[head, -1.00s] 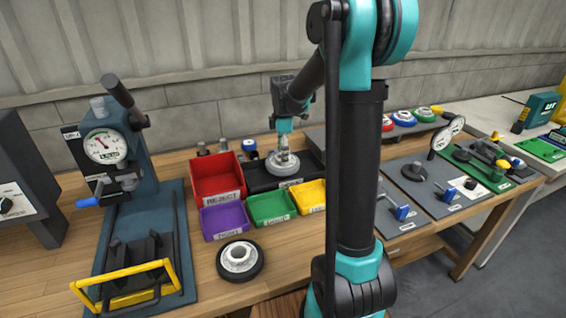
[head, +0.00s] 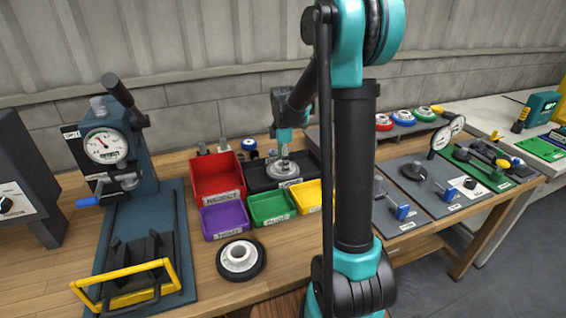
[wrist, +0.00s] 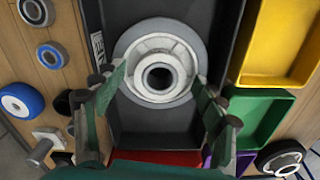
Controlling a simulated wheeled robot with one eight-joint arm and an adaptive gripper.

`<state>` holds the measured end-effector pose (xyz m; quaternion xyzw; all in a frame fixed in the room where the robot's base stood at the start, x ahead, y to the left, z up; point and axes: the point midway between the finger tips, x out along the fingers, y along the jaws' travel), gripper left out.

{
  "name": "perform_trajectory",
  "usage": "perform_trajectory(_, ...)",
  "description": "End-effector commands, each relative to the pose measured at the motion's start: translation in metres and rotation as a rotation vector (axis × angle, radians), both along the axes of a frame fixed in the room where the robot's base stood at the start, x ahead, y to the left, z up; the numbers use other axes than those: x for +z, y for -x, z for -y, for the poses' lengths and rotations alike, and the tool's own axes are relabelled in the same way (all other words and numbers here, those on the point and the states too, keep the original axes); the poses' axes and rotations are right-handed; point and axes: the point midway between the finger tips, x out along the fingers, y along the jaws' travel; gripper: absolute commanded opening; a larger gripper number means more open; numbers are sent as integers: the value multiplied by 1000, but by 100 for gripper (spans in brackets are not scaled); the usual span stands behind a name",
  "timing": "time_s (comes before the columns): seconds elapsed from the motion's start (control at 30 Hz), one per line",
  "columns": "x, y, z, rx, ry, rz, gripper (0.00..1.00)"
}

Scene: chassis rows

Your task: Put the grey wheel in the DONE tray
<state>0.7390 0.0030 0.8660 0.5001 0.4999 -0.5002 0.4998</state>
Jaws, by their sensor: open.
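The grey wheel (head: 284,171) lies flat in the black tray (head: 256,184) behind the coloured bins. In the wrist view the wheel (wrist: 196,48), with its pale hub and dark centre hole, rests inside the tray (wrist: 135,128) near one end. My gripper (head: 283,158) is above the wheel in the head view. In the wrist view my gripper (wrist: 160,80) is open, its fingers apart on either side of the wheel's near part, holding nothing.
Red (head: 215,182), purple (head: 223,219), green (head: 270,208) and yellow (head: 308,197) bins stand close around the tray. A black-tyred wheel (head: 225,259) lies on the bench in front. A gauge press (head: 135,160) stands at left. Small wheels (wrist: 36,12) lie beside the tray.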

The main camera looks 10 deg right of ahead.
Motion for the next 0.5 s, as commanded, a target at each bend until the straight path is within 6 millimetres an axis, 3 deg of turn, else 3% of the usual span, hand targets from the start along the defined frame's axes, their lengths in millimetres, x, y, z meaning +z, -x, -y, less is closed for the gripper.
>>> perform_trajectory(0.27,7,0,0,0,0,0,71)
perform_trajectory(0.5,47,0,0,0,0,0,71)
